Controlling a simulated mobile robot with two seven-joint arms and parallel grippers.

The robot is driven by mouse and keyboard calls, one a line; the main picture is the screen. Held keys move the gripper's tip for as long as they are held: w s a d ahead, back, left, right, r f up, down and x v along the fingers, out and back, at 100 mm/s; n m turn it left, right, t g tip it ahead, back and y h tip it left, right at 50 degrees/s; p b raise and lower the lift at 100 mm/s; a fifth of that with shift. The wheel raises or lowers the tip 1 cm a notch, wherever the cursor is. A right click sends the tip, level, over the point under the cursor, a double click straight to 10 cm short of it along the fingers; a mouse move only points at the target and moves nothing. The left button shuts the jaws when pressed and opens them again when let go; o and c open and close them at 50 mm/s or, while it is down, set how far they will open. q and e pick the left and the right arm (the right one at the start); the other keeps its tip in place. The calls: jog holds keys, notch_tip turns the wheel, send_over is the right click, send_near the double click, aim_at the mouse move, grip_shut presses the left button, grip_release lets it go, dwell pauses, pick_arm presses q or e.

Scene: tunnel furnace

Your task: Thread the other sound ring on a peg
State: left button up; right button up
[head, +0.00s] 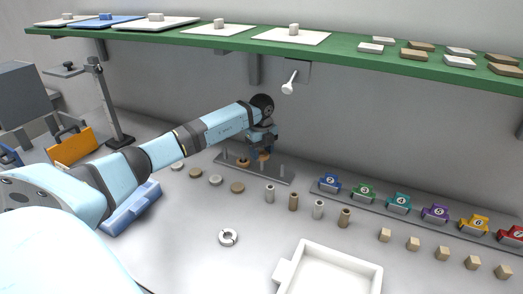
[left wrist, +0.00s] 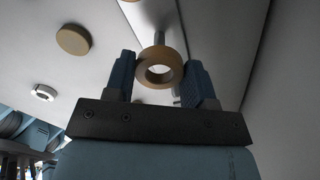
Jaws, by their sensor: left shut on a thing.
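My left gripper (head: 264,150) is over the dark peg board (head: 256,171) at the back of the table. It is shut on a tan ring (left wrist: 160,67), held between its two blue fingers in the left wrist view. A grey upright peg (left wrist: 159,39) shows just behind the ring there; I cannot tell whether the ring is around it. Another tan ring (head: 243,162) sits low on the board, left of the gripper. A pale ring with a gap in it (head: 228,237) lies on the table in front. My right gripper is not in view.
Several round discs (head: 215,180) lie left of the board, and several small cylinders (head: 293,201) stand to its right. A white tray (head: 335,271) is at the front. A green shelf (head: 340,45) hangs above. A rack of coloured numbered pieces (head: 398,202) is at right.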

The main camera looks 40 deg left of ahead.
pick_arm(q)
jog(key=shift+f+b, duration=0.55)
jog(key=shift+f, duration=1.05)
dwell(0.3)
jog(key=o, duration=1)
notch_tip(320, 180, up, 14)
jog(key=shift+f, duration=0.15)
dwell(0.5)
